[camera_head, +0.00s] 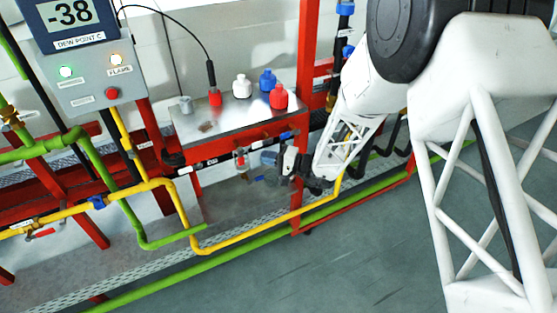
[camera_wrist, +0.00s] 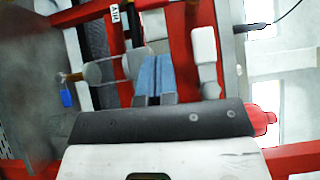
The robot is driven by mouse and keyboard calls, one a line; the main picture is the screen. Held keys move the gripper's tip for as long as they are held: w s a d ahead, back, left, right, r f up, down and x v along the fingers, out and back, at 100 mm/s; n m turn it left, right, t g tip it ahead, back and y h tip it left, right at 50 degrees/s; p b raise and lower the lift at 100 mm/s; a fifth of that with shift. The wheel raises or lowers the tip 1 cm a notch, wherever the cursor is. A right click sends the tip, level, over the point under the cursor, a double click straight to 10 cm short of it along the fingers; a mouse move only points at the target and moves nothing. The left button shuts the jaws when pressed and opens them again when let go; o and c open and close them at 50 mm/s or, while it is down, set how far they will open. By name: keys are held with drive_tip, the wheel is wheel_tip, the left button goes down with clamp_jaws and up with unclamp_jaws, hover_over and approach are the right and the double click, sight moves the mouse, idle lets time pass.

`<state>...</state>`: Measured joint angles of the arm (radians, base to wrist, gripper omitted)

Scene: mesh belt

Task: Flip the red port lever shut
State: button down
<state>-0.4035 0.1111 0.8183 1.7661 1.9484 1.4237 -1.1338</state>
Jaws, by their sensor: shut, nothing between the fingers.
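My gripper (camera_head: 270,159) is in front of the red frame, below the metal shelf. In the wrist view, its blue-padded fingers (camera_wrist: 154,80) are together and empty, pointing in among the red bars and pipe fittings. A small clear fitting with a red part (camera_head: 241,160) hangs just left of my gripper in the head view. I cannot tell whether that red part is the port lever. A red lever handle (camera_head: 40,234) shows on the yellow pipe at the far left, well away from my gripper. No red lever is clearly visible in the wrist view.
The metal shelf (camera_head: 210,124) above carries white, blue and red bottles and a black-cabled probe. A grey display box (camera_head: 85,60) stands at left. Yellow pipe (camera_head: 262,233) and green pipe (camera_head: 150,286) run low in front. The floor (camera_head: 340,270) is clear.

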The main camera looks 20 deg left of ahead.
sight(241, 164)
drive_tip(key=shift+s+a, duration=0.75)
drive_tip(key=shift+a, duration=0.2)
drive_tip(key=shift+s+a, duration=0.7)
drive_tip(key=shift+a, duration=0.25)
drive_tip(key=shift+s+a+f+m+y, duration=0.15)
drive_tip(key=shift+s+a+m+y, duration=0.05)
drive_tip(key=shift+m+y, duration=0.35)
drive_tip(key=shift+s+a+f+m+y, duration=0.35)
drive_tip(key=shift+s+a+m+y, duration=0.2)
drive_tip(key=shift+s+a+m, duration=0.25)
drive_tip(key=shift+m+t+y, duration=0.5)
drive_tip(key=shift+m+t, duration=0.05)
drive_tip(key=shift+t, duration=0.05)
drive_tip(key=shift+s+a+r, duration=0.55)
drive_tip(key=shift+s+a, duration=0.35)
drive_tip(key=shift+s+a+r, duration=0.55)
drive_tip(key=shift+s+a, duration=0.35)
drive_tip(key=shift+f, duration=0.1)
